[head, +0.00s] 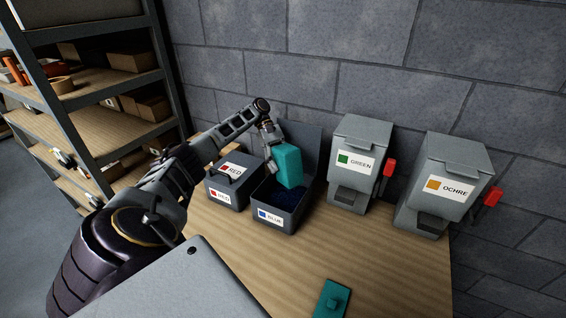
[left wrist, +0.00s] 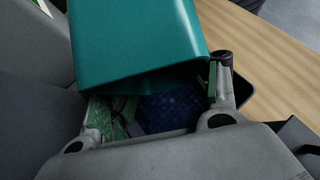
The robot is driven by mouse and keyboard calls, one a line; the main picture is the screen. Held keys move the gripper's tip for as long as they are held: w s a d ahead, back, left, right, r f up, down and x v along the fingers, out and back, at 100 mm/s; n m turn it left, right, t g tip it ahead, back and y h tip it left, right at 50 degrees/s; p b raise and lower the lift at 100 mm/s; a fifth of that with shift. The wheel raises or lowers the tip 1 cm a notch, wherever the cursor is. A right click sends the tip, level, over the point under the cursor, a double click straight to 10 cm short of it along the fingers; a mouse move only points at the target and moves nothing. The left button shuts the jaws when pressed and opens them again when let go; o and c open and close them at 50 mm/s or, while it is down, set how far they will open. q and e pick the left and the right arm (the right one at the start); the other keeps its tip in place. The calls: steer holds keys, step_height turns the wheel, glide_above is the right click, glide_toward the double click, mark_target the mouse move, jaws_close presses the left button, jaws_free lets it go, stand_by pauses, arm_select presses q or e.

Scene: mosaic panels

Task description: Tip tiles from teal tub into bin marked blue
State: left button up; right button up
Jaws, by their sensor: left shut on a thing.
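The teal tub (head: 288,165) hangs tilted over the open bin marked BLUE (head: 276,217). My left gripper (head: 271,141) is shut on the tub at its upper left. In the left wrist view the tub (left wrist: 140,45) fills the top middle, and dark blue tiles (left wrist: 172,109) show below it, between the fingers. Dark blue tiles (head: 270,192) also show inside the bin in the head view. The inside of the tub is hidden, so I cannot tell what it holds. My right gripper is not in view.
A lidded bin marked RED (head: 228,190) stands just left of the blue bin. Bins marked GREEN (head: 354,165) and OCHRE (head: 443,185), with red levers, stand right. A teal lid (head: 331,299) lies on the wooden table (head: 375,255). Shelves (head: 110,90) stand left.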

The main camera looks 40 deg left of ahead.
mark_target(294, 177)
arm_select(q)
steer(key=shift+s+a+m, duration=0.1)
steer(key=shift+m, duration=0.3)
steer(key=shift+d+r+g+y, duration=0.1)
steer(key=shift+d+g+y, duration=0.2)
stand_by(0.6)
steer(key=shift+s+d+r+y, duration=0.15)
steer(key=shift+r+y, duration=0.05)
steer(key=shift+y, duration=0.4)
steer(key=shift+d+r+y, duration=0.1)
steer(key=shift+d+y, duration=0.1)
steer(key=shift+y, duration=0.1)
